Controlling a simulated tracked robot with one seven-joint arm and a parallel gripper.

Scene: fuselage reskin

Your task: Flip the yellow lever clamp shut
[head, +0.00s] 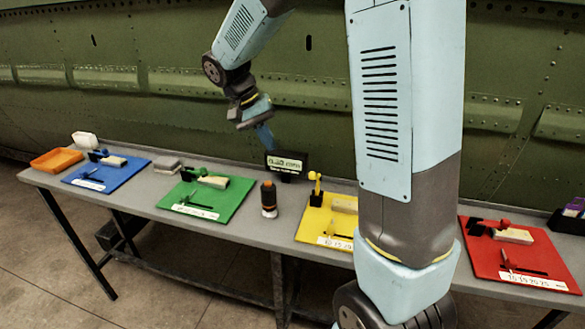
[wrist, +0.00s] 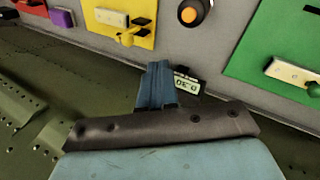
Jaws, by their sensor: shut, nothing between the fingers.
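The yellow lever clamp (head: 316,185) stands on the yellow board (head: 312,222), with its lever upright beside a pale block (head: 344,204). In the wrist view the yellow lever clamp (wrist: 128,38) is at the upper left, its lever pointing toward the camera. My gripper (head: 268,142) hangs above the back of the table, left of the clamp and apart from it. In the wrist view my gripper (wrist: 157,68) is shut and empty, its blue fingers together. My own arm hides the right part of the yellow board in the head view.
A small black display (head: 287,163) stands near my fingers at the table's back. A black and orange cylinder (head: 268,199) stands between the green board (head: 208,196) and the yellow one. The blue board (head: 106,173) and red board (head: 518,254) lie farther out. The green fuselage (head: 200,90) rises behind.

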